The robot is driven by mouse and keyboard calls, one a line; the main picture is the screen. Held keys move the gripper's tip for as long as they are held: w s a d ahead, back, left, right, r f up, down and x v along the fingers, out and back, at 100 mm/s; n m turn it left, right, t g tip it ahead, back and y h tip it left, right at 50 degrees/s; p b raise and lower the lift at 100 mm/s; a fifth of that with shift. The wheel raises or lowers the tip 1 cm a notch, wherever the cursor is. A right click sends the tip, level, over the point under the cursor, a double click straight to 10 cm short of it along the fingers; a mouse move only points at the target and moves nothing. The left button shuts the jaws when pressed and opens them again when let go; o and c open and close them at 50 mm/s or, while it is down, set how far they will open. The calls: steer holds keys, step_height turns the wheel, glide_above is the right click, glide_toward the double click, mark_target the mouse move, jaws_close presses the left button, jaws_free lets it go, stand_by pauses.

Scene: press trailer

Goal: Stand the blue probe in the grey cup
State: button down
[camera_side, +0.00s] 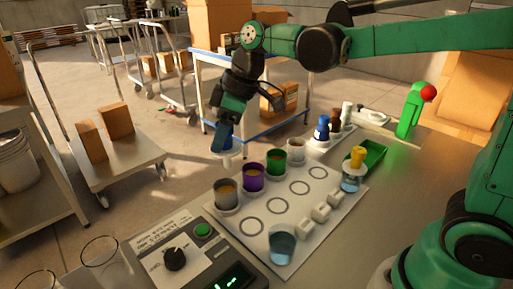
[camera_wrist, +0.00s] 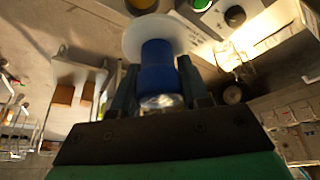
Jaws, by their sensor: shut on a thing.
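My gripper (camera_side: 222,138) is shut on the blue probe (camera_wrist: 157,68), whose blue body sits between the fingers in the wrist view. A pale disc (camera_wrist: 150,35) shows beyond the blue body, toward the far end. In the side view the held probe is partly hidden by the fingers. The grey cup (camera_side: 226,194) stands on the pale board, at the left end of a row of cups. The probe hangs in the air above the cup row, apart from the grey cup. No cup shows clearly under the probe in the wrist view.
Purple (camera_side: 253,178), green (camera_side: 276,162) and white (camera_side: 296,150) cups stand beside the grey one. A glass with blue liquid (camera_side: 282,245), a yellow-topped piece (camera_side: 357,157), a control box (camera_side: 185,250) and a green tray (camera_side: 373,155) are around the board (camera_side: 262,212).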

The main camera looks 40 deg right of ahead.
mark_target(234, 141)
steer(key=w+f, duration=0.2)
steer(key=f, duration=0.1)
steer(key=shift+d+f, duration=0.1)
steer(key=shift+d, duration=0.1)
steer(key=shift+f, duration=2.9)
steer(key=shift+f, duration=0.6)
steer(key=c, duration=0.7)
jaws_free()
steer(key=shift+v, duration=5.5)
steer(key=shift+r, duration=0.1)
